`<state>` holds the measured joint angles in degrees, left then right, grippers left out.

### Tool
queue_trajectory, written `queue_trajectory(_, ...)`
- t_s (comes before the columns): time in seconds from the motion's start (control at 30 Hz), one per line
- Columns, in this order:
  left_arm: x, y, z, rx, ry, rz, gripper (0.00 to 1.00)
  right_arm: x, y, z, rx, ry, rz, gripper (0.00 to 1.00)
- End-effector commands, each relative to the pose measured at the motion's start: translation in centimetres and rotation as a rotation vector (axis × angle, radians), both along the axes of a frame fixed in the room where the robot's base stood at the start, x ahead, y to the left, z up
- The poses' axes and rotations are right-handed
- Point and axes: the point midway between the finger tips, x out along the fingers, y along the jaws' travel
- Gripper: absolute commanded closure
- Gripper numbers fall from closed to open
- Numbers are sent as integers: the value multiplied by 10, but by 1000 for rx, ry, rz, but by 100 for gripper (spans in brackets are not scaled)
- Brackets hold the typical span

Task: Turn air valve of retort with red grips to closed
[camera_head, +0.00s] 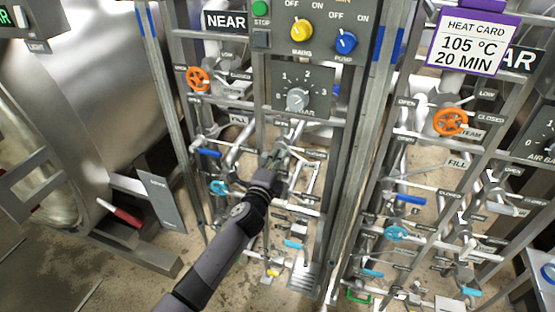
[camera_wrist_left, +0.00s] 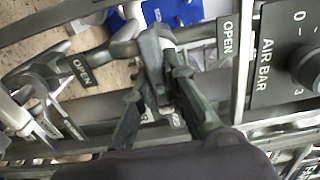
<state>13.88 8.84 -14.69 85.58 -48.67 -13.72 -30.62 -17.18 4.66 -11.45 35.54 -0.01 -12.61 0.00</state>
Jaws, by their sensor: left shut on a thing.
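The retort (camera_head: 105,85) is a large steel vessel at the left of the head view, with a red grip (camera_head: 126,217) low on it. Its pipe and valve panel stands to the right of it. My left gripper (camera_head: 272,160) reaches into this panel below the air gauge knob (camera_head: 297,99). It is shut on a grey valve handle, also seen at the fingers in the left wrist view, where my left gripper (camera_wrist_left: 158,50) covers part of it. I cannot tell the handle's exact angle. OPEN labels (camera_wrist_left: 228,36) stand near it. My right gripper is not in view.
An orange wheel (camera_head: 199,79) and a blue lever (camera_head: 209,153) are left of my gripper. A cyan wheel (camera_head: 219,187) is lower left. Upright posts (camera_head: 345,170) and a similar panel with an orange wheel (camera_head: 450,122) stand to the right. Pipes crowd the space around my gripper.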

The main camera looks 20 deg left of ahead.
Motion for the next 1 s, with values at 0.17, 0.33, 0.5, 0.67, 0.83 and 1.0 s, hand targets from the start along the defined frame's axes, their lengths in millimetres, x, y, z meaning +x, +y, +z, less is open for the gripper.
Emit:
queue_trajectory(0.17, -1, 0, -2, 11, 3, -1, 100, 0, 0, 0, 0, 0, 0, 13)
queue_trajectory(0.33, -1, 0, -2, 11, 3, -1, 100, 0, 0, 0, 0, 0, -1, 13)
queue_trajectory(0.5, -1, 0, -2, 10, 3, -1, 81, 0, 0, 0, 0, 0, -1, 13)
queue_trajectory(0.67, 0, 0, -1, 8, 2, -1, 70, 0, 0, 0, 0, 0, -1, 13)
queue_trajectory(0.83, 0, 0, -1, 7, 1, 0, 67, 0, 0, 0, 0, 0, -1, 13)
queue_trajectory(1.0, -1, 0, -1, 7, 1, 0, 67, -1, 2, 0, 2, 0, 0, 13)
